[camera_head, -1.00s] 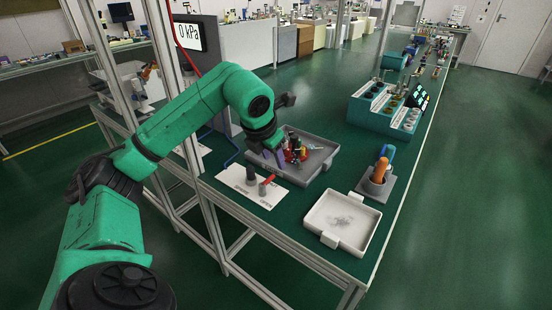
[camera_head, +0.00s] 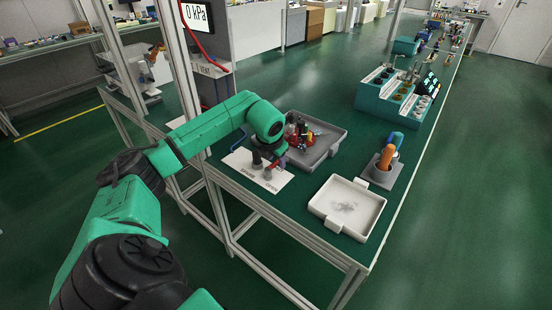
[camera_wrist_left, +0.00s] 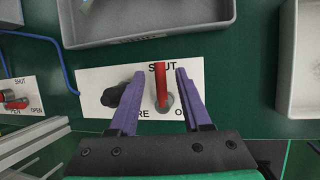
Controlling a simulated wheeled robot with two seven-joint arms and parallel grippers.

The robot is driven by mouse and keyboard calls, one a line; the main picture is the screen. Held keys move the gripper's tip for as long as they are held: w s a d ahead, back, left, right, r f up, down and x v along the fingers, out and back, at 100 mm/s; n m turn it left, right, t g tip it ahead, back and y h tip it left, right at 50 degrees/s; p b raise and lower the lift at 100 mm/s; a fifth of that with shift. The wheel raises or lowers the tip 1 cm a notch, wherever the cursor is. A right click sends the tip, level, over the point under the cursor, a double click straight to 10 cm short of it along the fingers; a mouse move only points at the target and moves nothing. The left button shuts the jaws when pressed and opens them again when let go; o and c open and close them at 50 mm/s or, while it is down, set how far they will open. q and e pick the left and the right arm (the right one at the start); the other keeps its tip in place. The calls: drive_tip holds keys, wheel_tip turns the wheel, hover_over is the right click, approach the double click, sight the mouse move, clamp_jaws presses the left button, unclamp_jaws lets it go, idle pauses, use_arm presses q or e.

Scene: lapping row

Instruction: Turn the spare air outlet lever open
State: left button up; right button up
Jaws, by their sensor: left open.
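The spare outlet's lever (camera_wrist_left: 161,88) is red and sits on a grey round post on a white plate (camera_wrist_left: 92,101) in the left wrist view. The lever points up the picture, to the word SHUT. A dark stub (camera_wrist_left: 122,95) stands left of it on the plate. My left gripper (camera_wrist_left: 159,76) is open, its purple fingers on either side of the lever, with a gap visible on both sides. In the head view my left gripper (camera_head: 273,164) is low over the plate (camera_head: 238,158) and partly hides the lever. My right gripper is not in view.
A second labelled plate (camera_wrist_left: 22,92) with a red lever lies at the left in the wrist view. A grey tray (camera_head: 335,141) with coloured parts is behind the plate. A white tray (camera_head: 372,213) and a grey holder with an orange-handled tool (camera_head: 386,158) stand right.

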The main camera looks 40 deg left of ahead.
use_arm(q)
drive_tip(key=shift+c, duration=0.2)
clamp_jaws()
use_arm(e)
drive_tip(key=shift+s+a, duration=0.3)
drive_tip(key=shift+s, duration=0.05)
